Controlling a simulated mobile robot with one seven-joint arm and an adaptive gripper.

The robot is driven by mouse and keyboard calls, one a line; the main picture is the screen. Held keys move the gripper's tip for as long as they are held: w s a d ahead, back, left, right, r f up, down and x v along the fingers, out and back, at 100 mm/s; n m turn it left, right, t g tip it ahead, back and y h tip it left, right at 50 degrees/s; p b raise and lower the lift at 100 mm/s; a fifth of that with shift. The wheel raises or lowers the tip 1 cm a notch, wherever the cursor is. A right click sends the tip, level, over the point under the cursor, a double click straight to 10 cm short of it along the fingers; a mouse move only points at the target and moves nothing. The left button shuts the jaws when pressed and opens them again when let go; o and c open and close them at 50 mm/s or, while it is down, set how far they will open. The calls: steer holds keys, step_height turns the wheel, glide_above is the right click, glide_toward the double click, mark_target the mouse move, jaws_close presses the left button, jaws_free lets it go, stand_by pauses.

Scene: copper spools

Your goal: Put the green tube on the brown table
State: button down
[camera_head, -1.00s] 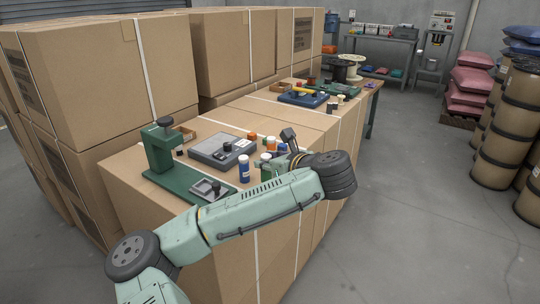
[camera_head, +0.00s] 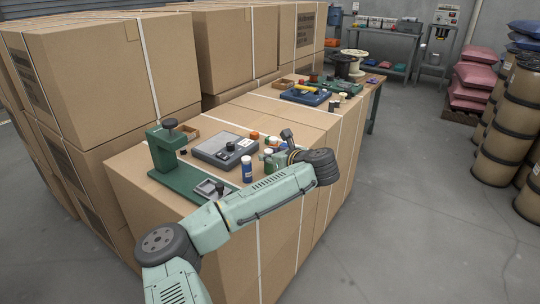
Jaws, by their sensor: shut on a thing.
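The green tube (camera_head: 268,165) has a white cap and is upright at the right side of the near cardboard box top, beside a blue bottle (camera_head: 247,171). My gripper (camera_head: 271,160) reaches it from the right and is shut on it. The fingers are small and partly hidden, and I cannot tell whether the tube's base touches the box. The brown table (camera_head: 374,82) stands beyond the boxes at the back, with a brown top and dark green legs.
A green press (camera_head: 172,150), a grey scale (camera_head: 222,151) and small orange and white containers stand on the near box. A blue tray (camera_head: 304,97) lies further back. Tall cartons (camera_head: 95,65) block the left. The grey floor (camera_head: 420,190) on the right is clear.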

steer(key=shift+f, duration=0.1)
steer(key=c, duration=1.4)
jaws_free()
steer(key=shift+o, duration=0.2)
steer(key=shift+s, duration=0.1)
steer(key=v, duration=1.2)
steer(key=shift+b, duration=0.4)
